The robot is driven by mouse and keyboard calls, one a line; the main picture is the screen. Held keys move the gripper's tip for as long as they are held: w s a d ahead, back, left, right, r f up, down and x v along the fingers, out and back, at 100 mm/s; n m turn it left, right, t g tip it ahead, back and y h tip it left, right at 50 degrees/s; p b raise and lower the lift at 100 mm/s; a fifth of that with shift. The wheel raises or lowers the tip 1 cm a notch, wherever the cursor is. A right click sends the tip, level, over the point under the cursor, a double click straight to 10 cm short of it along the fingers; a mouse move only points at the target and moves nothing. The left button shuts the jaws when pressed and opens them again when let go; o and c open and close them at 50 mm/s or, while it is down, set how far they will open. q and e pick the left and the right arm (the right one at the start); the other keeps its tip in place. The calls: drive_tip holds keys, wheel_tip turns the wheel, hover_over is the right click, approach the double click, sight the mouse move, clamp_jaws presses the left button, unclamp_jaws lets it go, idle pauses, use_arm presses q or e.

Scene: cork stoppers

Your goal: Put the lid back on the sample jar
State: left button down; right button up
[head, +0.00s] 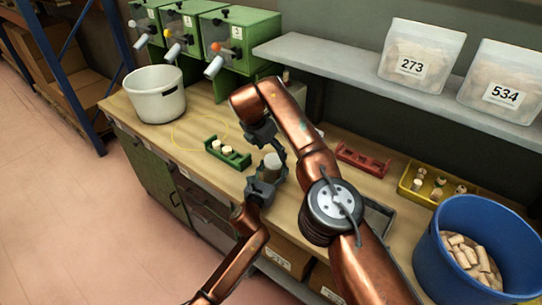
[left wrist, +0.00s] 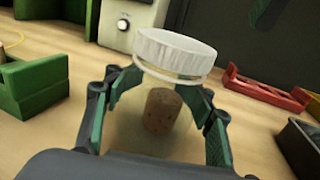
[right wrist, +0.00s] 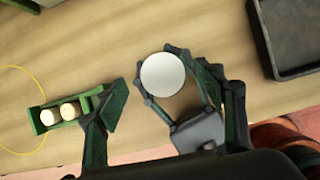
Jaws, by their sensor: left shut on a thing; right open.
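The sample jar (left wrist: 160,125) is clear with a brown cork inside. My left gripper (left wrist: 165,90) is shut around it and holds it upright; the grip also shows in the head view (head: 265,180). The white lid (left wrist: 178,50) sits on the jar's mouth; I cannot tell whether it is fully seated. From above, the lid shows as a white disc in the right wrist view (right wrist: 163,74). My right gripper (head: 266,146) is open above the jar, its fingers apart on either side of the lid in its wrist view.
A green rack (head: 240,160) with pale corks stands left of the jar. A red rack (head: 362,160), a yellow tray (head: 408,186), a dark tray (right wrist: 300,70) and a blue bin (head: 440,255) are to the right. A white pot (head: 155,100) stands far left.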

use_arm(q)
drive_tip(key=shift+r, duration=0.1)
use_arm(e)
drive_tip(key=shift+r, duration=0.7)
drive_tip(key=o, duration=0.6)
drive_tip(key=s+a+r, duration=0.1)
drive_tip(key=s+a, duration=0.1)
drive_tip(key=s, duration=0.1)
drive_tip(key=s+a+r, duration=0.2)
drive_tip(key=s+a, duration=0.1)
drive_tip(key=s, duration=0.1)
drive_tip(key=s+a+r, duration=0.1)
drive_tip(key=s+a, duration=0.2)
drive_tip(key=s, duration=0.1)
drive_tip(key=shift+s+a+r, duration=0.15)
drive_tip(key=shift+a+r, duration=0.05)
drive_tip(key=shift+r, duration=0.05)
